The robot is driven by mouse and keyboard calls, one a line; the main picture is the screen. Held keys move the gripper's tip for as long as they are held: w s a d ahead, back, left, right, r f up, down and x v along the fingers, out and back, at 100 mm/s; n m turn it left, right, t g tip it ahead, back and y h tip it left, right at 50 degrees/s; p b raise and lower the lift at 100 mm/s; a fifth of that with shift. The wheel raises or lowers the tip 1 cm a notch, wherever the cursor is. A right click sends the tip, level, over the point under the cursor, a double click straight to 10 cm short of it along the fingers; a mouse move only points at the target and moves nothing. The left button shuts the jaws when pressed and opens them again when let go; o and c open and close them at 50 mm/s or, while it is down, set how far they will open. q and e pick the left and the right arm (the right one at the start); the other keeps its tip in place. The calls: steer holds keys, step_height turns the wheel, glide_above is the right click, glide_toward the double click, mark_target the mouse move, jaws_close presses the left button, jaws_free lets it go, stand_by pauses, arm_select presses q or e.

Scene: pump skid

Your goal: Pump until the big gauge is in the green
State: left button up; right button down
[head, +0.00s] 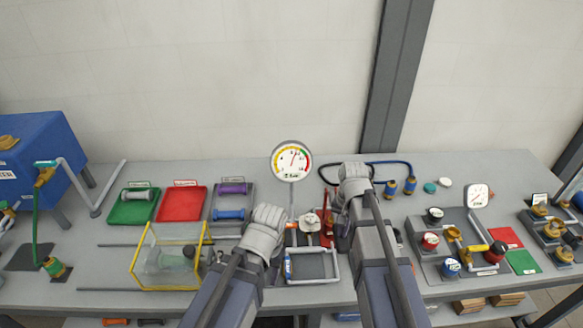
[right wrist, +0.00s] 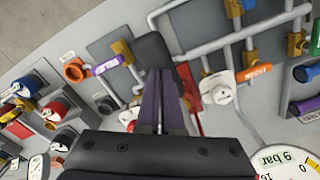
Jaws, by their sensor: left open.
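The big round gauge (head: 291,161) stands on a post at the back of the bench, with yellow, green and red on its dial. Its needle leans up and slightly right; its exact reading is too small to tell. Below it is the pump (head: 309,224) with a grey pipe frame in front. A red lever (head: 327,217) stands at its right. My right gripper (head: 342,232) is right beside this lever. In the right wrist view its fingers (right wrist: 165,95) are close together with red behind; a grip between them cannot be made out. My left gripper (head: 222,256) is open, left of the pump.
A yellow-framed clear box (head: 166,277) stands by my left gripper. Green (head: 130,211), red (head: 182,190) and grey trays lie behind it. A panel with knobs and a smaller gauge (head: 478,195) is at the right. A blue hose (head: 385,164) loops behind my right arm.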

step_height(320, 180, down, 3)
steer(key=shift+w+r+b, duration=0.1)
steer(key=shift+r+b, duration=0.05)
steer(key=shift+b, duration=0.85)
arm_select(q)
step_height(320, 180, up, 7)
steer(key=p, duration=0.9)
steer(key=shift+f, duration=0.15)
arm_select(e)
step_height(320, 180, up, 9)
steer(key=shift+r, duration=0.2)
arm_select(q)
steer(key=shift+f, duration=0.15)
arm_select(e)
steer(key=shift+f, duration=0.15)
arm_select(q)
step_height(320, 180, down, 7)
steer(key=b, duration=0.7)
arm_select(e)
step_height(320, 180, down, 7)
steer(key=shift+f, duration=0.1)
arm_select(q)
step_height(320, 180, up, 7)
steer(key=p, duration=0.7)
arm_select(e)
step_height(320, 180, up, 8)
steer(key=shift+f, duration=0.25)
steer(key=shift+f, duration=0.15)
